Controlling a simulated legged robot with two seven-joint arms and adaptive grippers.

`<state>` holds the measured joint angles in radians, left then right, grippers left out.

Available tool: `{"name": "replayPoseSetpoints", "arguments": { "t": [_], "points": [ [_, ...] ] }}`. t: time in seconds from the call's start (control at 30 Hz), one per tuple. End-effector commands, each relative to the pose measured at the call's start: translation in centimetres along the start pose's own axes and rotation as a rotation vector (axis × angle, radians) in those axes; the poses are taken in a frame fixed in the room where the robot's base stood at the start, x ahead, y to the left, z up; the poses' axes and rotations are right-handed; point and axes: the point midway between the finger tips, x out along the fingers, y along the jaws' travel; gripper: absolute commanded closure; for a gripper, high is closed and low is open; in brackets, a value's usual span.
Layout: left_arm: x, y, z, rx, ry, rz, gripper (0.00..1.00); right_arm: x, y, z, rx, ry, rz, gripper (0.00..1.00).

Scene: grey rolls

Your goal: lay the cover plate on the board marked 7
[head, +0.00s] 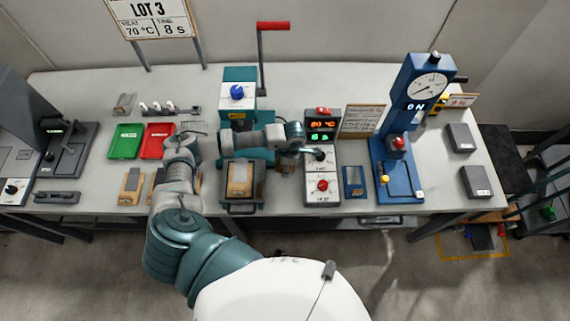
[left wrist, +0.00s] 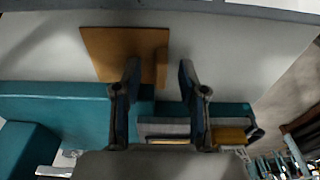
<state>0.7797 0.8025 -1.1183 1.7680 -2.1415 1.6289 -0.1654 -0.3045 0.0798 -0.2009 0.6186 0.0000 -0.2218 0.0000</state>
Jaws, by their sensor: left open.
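My left gripper (head: 316,153) is open, at the upper part of the control box. In the left wrist view its two fingers (left wrist: 160,88) are apart with nothing held between them. A tan board (head: 239,179) with a grey piece on it lies in the dark tray of the teal press. Another tan board (head: 131,186) with a grey piece lies at the front left of the bench. One more beside it is partly hidden by my arm. No number 7 is legible, and I cannot tell which piece is the cover plate. My right gripper is not in view.
The control box (head: 322,186) with lit digits stands right of the teal press (head: 239,80). A blue holder (head: 354,181) and a blue gauge press (head: 397,175) stand further right. Green (head: 125,141) and red (head: 157,140) trays lie at left. Dark blocks (head: 476,182) sit at the right end.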

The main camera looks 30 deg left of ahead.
Motion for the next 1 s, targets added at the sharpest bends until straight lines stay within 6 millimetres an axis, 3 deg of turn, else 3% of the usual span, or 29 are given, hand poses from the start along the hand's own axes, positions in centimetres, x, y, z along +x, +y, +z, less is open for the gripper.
{"name": "replayPoseSetpoints", "arguments": {
  "t": [0.07, 0.2, 0.23, 0.67, 0.97, 1.0],
  "points": [
    [0.0, 0.0, 0.0, 0.000, 0.000, 0.000, 0.61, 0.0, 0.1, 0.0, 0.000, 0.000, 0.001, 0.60],
    [-0.1, 0.0, 0.0, 0.000, 0.000, 0.000, 0.96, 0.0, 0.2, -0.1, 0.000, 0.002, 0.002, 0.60],
    [-0.1, 0.0, 0.0, 0.000, 0.000, 0.000, 1.00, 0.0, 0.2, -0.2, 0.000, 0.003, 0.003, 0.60],
    [-0.3, 0.1, 0.0, -0.001, -0.001, 0.001, 1.00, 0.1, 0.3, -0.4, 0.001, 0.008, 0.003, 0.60],
    [-3.7, 0.1, -0.4, 0.000, -0.003, 0.004, 1.00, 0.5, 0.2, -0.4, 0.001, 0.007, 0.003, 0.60],
    [-3.6, -0.9, -0.4, 0.004, 0.000, -0.001, 1.00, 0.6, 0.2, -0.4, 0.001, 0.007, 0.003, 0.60]
  ]
}}
